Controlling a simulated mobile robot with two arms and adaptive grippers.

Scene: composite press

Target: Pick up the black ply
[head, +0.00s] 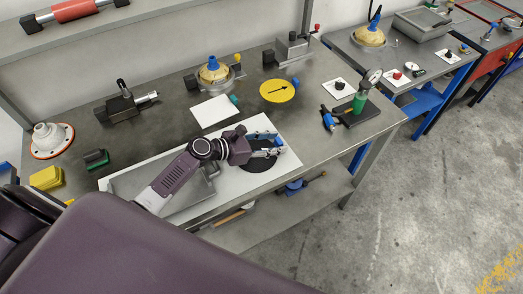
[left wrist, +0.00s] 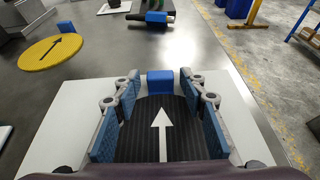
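The black ply (head: 258,166) is a dark round sheet on a white board, partly hidden under my left gripper in the head view. In the left wrist view the black ply (left wrist: 140,128) shows a white arrow pointing away from me and a blue block (left wrist: 160,83) at its far edge. My left gripper (head: 276,146) is over the ply. In the left wrist view, its fingers (left wrist: 161,95) are spread wide with nothing between the pads; the blue block lies just beyond and between the fingertips. My right gripper is not in view.
The white board (head: 232,186) also carries a grey metal plate. A yellow round ply (head: 278,91) with a black arrow lies behind. A green-and-black gauge stand (head: 358,108) is to the right. A white sheet (head: 213,111) and several fixtures stand farther back.

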